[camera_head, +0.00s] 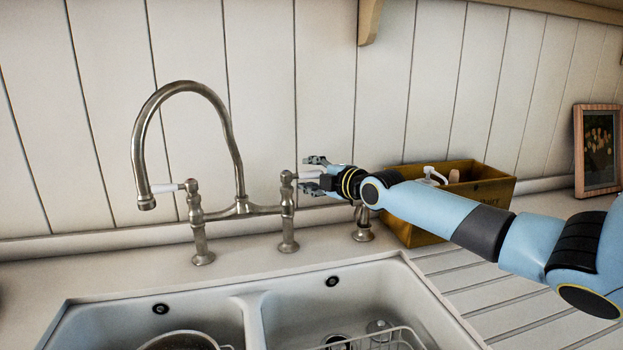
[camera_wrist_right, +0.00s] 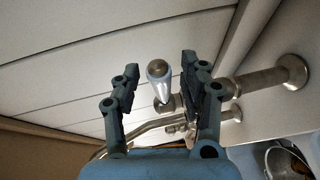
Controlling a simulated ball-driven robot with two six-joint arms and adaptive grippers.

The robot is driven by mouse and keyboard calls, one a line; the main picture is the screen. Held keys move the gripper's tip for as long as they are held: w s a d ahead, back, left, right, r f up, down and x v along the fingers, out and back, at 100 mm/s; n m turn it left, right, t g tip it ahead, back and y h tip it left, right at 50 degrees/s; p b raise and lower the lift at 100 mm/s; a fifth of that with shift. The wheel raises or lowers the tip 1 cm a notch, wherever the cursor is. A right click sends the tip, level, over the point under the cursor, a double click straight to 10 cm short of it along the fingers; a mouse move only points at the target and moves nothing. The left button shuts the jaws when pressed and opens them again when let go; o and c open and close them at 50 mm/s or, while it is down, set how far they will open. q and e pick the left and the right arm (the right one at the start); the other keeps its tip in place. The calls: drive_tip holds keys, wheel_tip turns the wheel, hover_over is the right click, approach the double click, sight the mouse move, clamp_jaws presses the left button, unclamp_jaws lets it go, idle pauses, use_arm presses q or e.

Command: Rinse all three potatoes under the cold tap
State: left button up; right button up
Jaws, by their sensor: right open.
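The steel bridge tap (camera_head: 239,205) stands behind the double sink, its spout (camera_head: 147,200) over the left side, with no water visible. It has a white left lever (camera_head: 168,187) and a white right lever (camera_head: 309,175). My right gripper (camera_head: 313,174) is open at the right lever. In the right wrist view the lever (camera_wrist_right: 158,80) shows between the two spread fingers, apart from both. My left gripper is not in view.
The left basin (camera_head: 190,312) holds a round metal vessel (camera_head: 182,340), mostly cut off. The right basin (camera_head: 350,293) holds a wire rack (camera_head: 388,336). A wooden box (camera_head: 484,190) stands behind my right arm, and a framed picture (camera_head: 597,150) stands at the far right.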

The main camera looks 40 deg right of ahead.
drive_tip(key=shift+c, duration=0.3)
clamp_jaws()
drive_tip(key=shift+w, duration=0.1)
